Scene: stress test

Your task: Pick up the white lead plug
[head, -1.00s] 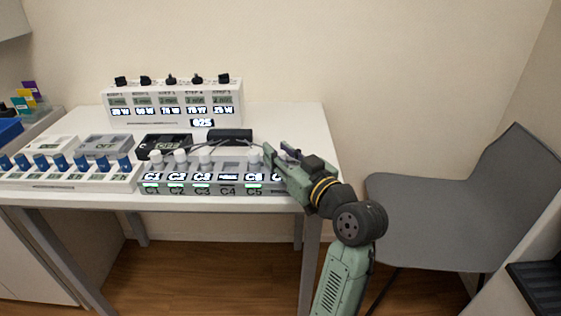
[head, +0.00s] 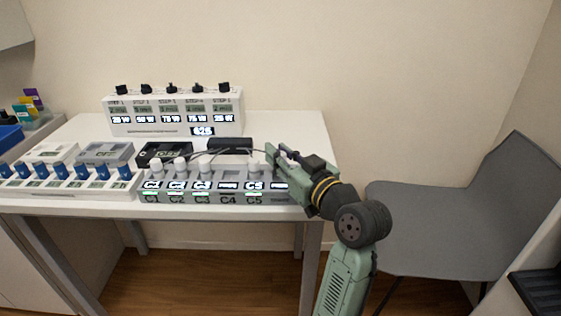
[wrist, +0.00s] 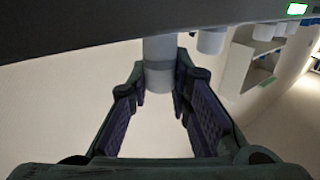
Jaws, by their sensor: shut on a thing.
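My gripper (head: 277,155) is at the right end of the grey lead block (head: 228,196), over its last slot. In the wrist view my gripper (wrist: 160,92) is shut on a white lead plug (wrist: 158,66), a pale cylinder between the two fingertips. In the head view my fingers hide this plug. Other white plugs stand upright in the block at C1 (head: 156,170), C2 (head: 180,166), C3 (head: 205,167) and C5 (head: 253,169). Slot C4 has no plug, and its display shows dashes. The last slot's display (head: 279,185) also shows dashes.
A white strip with several blue knobs (head: 70,172) lies left of the block. Behind are a black device (head: 163,154), a black box (head: 230,145) with dark leads, and a white step panel (head: 172,113). A grey chair (head: 440,210) stands right of the table.

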